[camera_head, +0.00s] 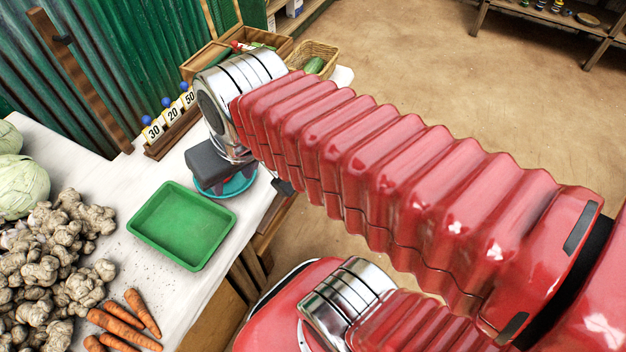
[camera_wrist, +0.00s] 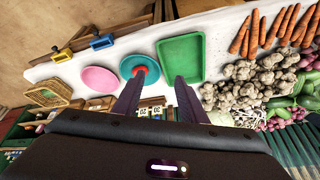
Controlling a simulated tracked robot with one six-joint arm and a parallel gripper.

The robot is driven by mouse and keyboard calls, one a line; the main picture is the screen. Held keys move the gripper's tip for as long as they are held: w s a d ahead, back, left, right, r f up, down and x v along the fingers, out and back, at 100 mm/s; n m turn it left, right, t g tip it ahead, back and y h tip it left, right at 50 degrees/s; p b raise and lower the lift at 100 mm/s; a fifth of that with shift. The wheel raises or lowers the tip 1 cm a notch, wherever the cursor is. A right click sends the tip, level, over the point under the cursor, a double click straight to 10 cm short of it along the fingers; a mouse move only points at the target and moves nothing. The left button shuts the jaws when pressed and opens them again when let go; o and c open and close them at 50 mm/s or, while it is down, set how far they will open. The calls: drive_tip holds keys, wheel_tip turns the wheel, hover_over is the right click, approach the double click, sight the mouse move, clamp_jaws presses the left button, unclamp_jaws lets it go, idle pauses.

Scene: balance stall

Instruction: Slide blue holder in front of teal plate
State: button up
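The blue holder (camera_wrist: 102,43) lies at the table edge in the wrist view, beside a yellow holder (camera_wrist: 63,55). The teal plate (camera_wrist: 126,66) is on the white table, with a red thing (camera_wrist: 140,70) on it. It also shows in the head view (camera_head: 240,185), partly under my gripper. My gripper (camera_wrist: 158,82) is open, its two dark fingers apart near the teal plate and the green tray. Nothing shows between the fingers, and the blue holder is apart from them. In the head view my arm hides most of the area around the holders.
A green tray (camera_wrist: 180,60) stands beside the teal plate, and a pink plate (camera_wrist: 100,80) on its other side. Number cards (camera_head: 170,115) stand in a wooden rack at the back.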

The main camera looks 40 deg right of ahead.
drive_tip(key=w+d+f+m+g+y, duration=0.1)
drive_tip(key=w+d+f+m+y, duration=0.1)
drive_tip(key=d+f+m+y, duration=0.5)
drive_tip(key=w+d+f+m+g+y, duration=0.1)
drive_tip(key=w+d+f+m+y, duration=0.15)
drive_tip(key=d+f+m, duration=0.8)
drive_tip(key=s+d+f+m+t+h, duration=0.2)
drive_tip(key=s+d+f+m+t, duration=0.2)
drive_tip(key=d+f+m+t, duration=0.3)
drive_tip(key=s+d+f+m+t+h, duration=0.2)
drive_tip(key=s+d+f+m+t, duration=0.3)
drive_tip(key=f, duration=0.7)
drive_tip(key=shift+d+f+m+t, duration=0.3)
drive_tip(key=shift+d+m+t, duration=0.55)
drive_tip(key=shift+d+t, duration=0.3)
drive_tip(key=shift+a+y, duration=0.15)
drive_tip(key=shift+y, duration=0.1)
drive_tip(key=x, duration=1.3)
drive_tip(key=shift+w, duration=0.35)
drive_tip(key=shift+c, duration=0.2)
clamp_jaws()
